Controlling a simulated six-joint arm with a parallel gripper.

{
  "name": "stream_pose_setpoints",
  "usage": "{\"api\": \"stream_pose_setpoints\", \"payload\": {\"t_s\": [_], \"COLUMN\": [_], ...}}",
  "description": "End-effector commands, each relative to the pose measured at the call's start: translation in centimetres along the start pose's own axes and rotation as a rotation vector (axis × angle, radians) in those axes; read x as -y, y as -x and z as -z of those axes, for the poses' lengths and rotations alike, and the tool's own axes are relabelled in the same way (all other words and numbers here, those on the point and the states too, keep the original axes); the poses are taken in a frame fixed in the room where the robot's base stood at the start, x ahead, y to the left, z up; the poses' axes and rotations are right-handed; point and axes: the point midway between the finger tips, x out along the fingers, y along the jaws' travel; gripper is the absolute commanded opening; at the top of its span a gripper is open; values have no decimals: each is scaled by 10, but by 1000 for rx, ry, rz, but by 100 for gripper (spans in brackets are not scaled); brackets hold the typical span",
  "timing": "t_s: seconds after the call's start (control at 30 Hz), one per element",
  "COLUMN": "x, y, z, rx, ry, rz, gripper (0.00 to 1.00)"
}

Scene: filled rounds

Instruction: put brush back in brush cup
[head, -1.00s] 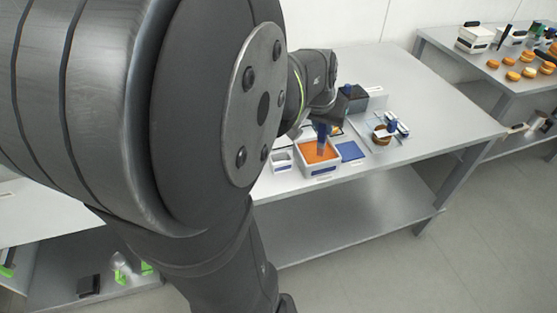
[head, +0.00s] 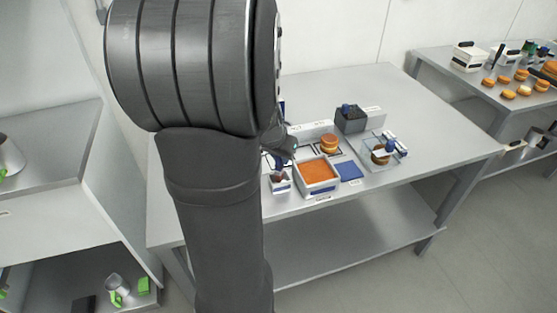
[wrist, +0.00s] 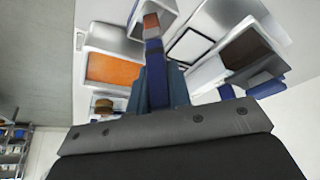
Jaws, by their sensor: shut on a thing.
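My gripper (head: 283,160) is partly hidden behind my arm in the head view. It is shut on the brush (head: 279,168), which has a blue handle and a reddish-brown tip. The small white brush cup (head: 281,187) stands left of the orange-filled tray, and the brush tip is at its mouth. In the wrist view the brush (wrist: 153,62) lies between my gripper's fingers (wrist: 160,85), its tip overlapping the white cup (wrist: 166,14). I cannot tell how deep the tip sits.
The white tray with orange filling (head: 318,172) is right of the cup. A blue pad (head: 349,171), a stacked round (head: 329,143), a dark bin (head: 351,121) and a clear board with a brown round (head: 381,156) stand further right. The table's right part is clear.

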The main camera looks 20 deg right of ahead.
Motion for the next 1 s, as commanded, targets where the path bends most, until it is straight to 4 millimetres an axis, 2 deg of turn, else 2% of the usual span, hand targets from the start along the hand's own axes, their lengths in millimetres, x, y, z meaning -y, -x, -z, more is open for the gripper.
{"api": "stream_pose_setpoints", "payload": {"t_s": [0.1, 0.17, 0.57, 0.6, 0.7, 1.0], "x": [-1, -1, -1, -1, -1, -1], "y": [-18, -22, -26, -26, -26, -24], "z": [-8, -10, -11, -11, -11, -10], "rx": [4, 2, 1, 0, 0, 0], "ry": [1, 1, 2, 1, 1, 1], "rz": [-2, -1, -1, 0, 0, 0], "gripper": [0, 0, 0, 24, 40, 40]}}
